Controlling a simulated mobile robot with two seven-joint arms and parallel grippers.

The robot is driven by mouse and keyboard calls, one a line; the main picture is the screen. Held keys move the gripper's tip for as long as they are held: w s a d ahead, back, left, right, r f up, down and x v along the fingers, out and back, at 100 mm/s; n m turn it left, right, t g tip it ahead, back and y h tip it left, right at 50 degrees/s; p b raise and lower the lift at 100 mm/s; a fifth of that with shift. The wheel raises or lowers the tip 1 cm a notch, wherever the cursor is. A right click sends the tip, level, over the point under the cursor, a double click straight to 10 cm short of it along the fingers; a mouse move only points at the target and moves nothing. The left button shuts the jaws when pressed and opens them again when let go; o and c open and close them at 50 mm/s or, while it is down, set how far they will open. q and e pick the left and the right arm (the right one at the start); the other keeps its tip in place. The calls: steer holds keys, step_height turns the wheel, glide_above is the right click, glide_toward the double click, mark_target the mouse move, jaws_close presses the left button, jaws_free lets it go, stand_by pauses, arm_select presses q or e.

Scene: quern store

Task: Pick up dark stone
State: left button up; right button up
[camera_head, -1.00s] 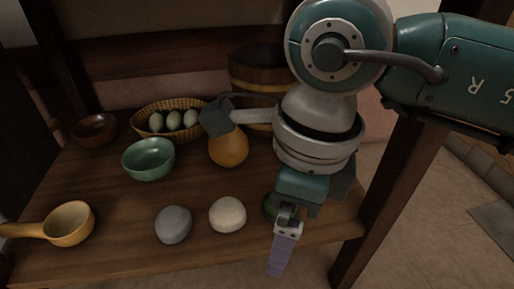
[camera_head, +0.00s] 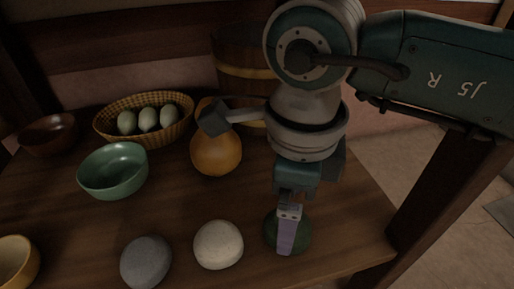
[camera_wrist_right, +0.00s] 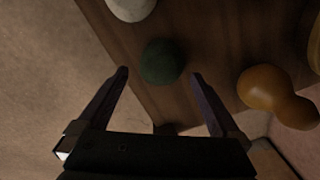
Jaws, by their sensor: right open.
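A dark green, rounded stone (camera_head: 304,236) lies on the wooden shelf near its right front corner, partly hidden behind my right gripper (camera_head: 287,232) in the head view. In the right wrist view the dark stone (camera_wrist_right: 160,62) shows whole, between and beyond the two fingertips of my right gripper (camera_wrist_right: 160,76). The fingers are open, with nothing between them that I can see held. A grey stone (camera_head: 146,262) and a whitish stone (camera_head: 218,245) lie to the left along the front. My left gripper is not in view.
A dark post (camera_head: 440,205) stands right of the shelf.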

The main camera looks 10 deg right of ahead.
steer(key=f+b, duration=0.1)
steer(key=f, duration=0.1)
steer(key=f+b, duration=0.2)
steer(key=shift+w+d+f, duration=0.15)
steer(key=shift+w, duration=0.05)
steer(key=shift+f+b, duration=0.25)
steer(key=shift+b, duration=0.2)
steer(key=shift+r, duration=0.15)
steer(key=shift+c, duration=0.2)
steer(key=shift+w, duration=0.1)
steer(key=shift+c, duration=0.8)
jaws_close()
steer(key=shift+r, duration=0.1)
